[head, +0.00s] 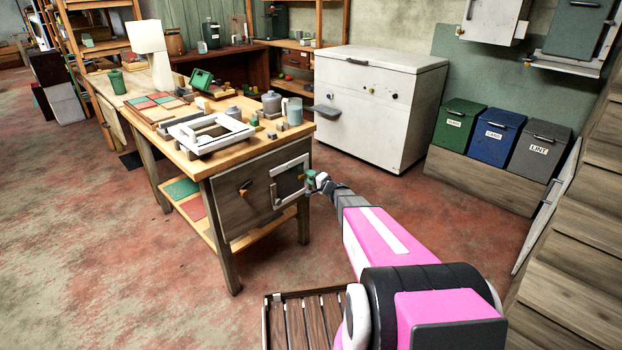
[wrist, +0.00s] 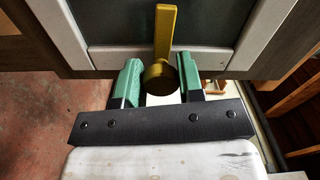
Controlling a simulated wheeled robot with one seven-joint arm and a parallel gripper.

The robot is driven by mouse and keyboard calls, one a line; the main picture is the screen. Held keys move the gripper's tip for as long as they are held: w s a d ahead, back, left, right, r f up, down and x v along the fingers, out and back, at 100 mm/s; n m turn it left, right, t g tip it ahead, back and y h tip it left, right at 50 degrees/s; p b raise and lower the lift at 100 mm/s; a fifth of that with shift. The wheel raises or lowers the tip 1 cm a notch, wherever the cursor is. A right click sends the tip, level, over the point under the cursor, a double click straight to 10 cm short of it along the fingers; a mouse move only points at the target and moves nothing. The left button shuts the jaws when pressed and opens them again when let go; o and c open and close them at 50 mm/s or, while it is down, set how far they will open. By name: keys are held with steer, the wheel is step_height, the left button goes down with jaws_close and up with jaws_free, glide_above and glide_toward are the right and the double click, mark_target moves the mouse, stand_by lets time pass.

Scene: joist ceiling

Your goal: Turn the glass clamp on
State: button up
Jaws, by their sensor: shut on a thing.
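The glass clamp (wrist: 162,60) is a brass-yellow lever on a round knob at the edge of a pale frame (wrist: 72,35) around a dark pane. In the wrist view its lever points up in the picture. My gripper (wrist: 160,80) has its green fingers on either side of the round knob and is shut on it. In the head view the frame (head: 274,194) is on the end face of the wooden workbench (head: 226,180), and my gripper (head: 313,180) is at its right edge.
A white picture-like frame (head: 212,130), jars and blocks sit on the bench top. A dark handle (head: 245,187) is left of the pane. A white chest (head: 378,110) and labelled bins (head: 500,135) stand behind. Wooden stairs (head: 570,240) are at right. Floor left of the bench is clear.

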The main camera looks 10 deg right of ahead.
steer(key=shift+n, duration=0.5)
steer(key=o, duration=0.9)
steer(key=v, duration=1.1)
steer(key=shift+a, duration=0.15)
